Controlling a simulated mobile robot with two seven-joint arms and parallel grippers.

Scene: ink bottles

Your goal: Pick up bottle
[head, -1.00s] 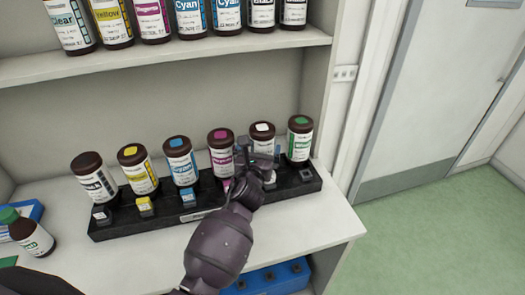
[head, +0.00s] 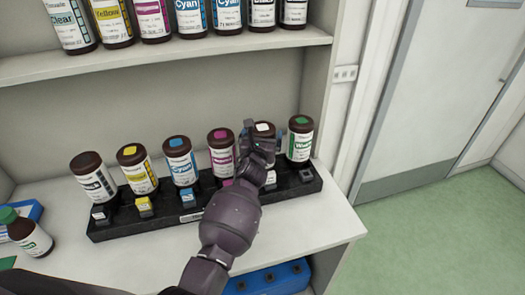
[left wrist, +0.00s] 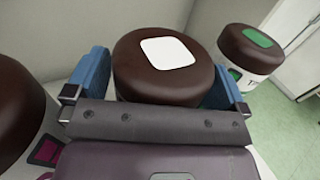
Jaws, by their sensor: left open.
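A brown-capped bottle with a white square on its lid (head: 263,128) stands in the black rack (head: 110,231), second from the right. My left gripper (head: 262,135) is at this bottle and covers most of its body in the head view. In the left wrist view the bottle's cap (left wrist: 166,62) sits between the two blue fingers of my left gripper (left wrist: 160,90), one on each side. The gripper is open. Whether either finger touches the bottle cannot be told. My right gripper is not identifiable in view.
A magenta-marked bottle (head: 221,152) stands close on the left and a green-marked bottle (head: 299,138) on the right. More bottles fill the rack's left. A shelf (head: 200,50) with bottles hangs above. A small green-capped bottle (head: 33,240) is at far left.

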